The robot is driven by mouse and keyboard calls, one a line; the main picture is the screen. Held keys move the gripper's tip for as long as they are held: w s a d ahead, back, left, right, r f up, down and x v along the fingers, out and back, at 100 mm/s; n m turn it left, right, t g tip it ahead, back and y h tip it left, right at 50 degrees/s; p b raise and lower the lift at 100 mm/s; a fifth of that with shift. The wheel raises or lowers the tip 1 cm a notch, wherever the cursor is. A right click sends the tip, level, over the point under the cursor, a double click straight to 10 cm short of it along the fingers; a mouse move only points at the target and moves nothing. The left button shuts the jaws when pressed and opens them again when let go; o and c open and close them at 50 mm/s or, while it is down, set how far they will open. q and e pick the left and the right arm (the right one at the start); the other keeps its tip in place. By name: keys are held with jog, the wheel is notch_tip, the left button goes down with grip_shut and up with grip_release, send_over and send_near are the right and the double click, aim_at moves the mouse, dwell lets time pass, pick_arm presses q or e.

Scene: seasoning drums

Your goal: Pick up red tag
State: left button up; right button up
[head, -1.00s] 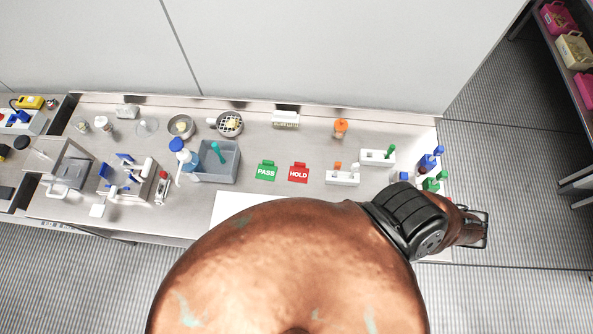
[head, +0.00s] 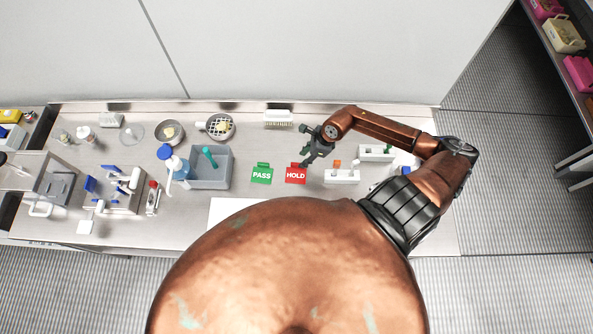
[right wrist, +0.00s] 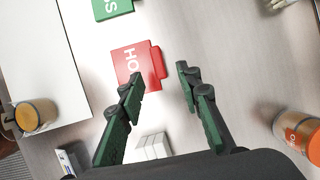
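The red tag (head: 296,174), marked HOLD, lies flat on the steel bench right of the green PASS tag (head: 261,174). My right gripper (head: 309,163) is above the bench at the red tag's upper right in the head view. In the right wrist view the red tag (right wrist: 133,64) lies beyond the left fingertip, with its raised red tab turned toward the gap between the fingers. My right gripper (right wrist: 158,80) is open and empty, its green-padded fingers apart. It does not appear to touch the tag. My left gripper is not in view.
A white block with an orange-topped item (head: 341,176) stands right of the red tag. A grey bin (head: 212,170) stands left of the green tag. A white sheet (head: 229,211) lies in front. An orange-capped jar (right wrist: 298,131) is near the right finger's side in the wrist view.

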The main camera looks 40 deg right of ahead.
aim_at(297, 164)
jog(key=p+x, duration=0.1)
jog(key=x, duration=0.3)
jog(key=shift+w+a+p, duration=0.15)
jog(key=shift+a+p, duration=0.1)
jog(key=shift+p, duration=0.1)
jog(key=shift+f, duration=0.3)
jog(key=shift+w+a+f, duration=0.1)
jog(key=shift+f, duration=0.05)
grip_shut()
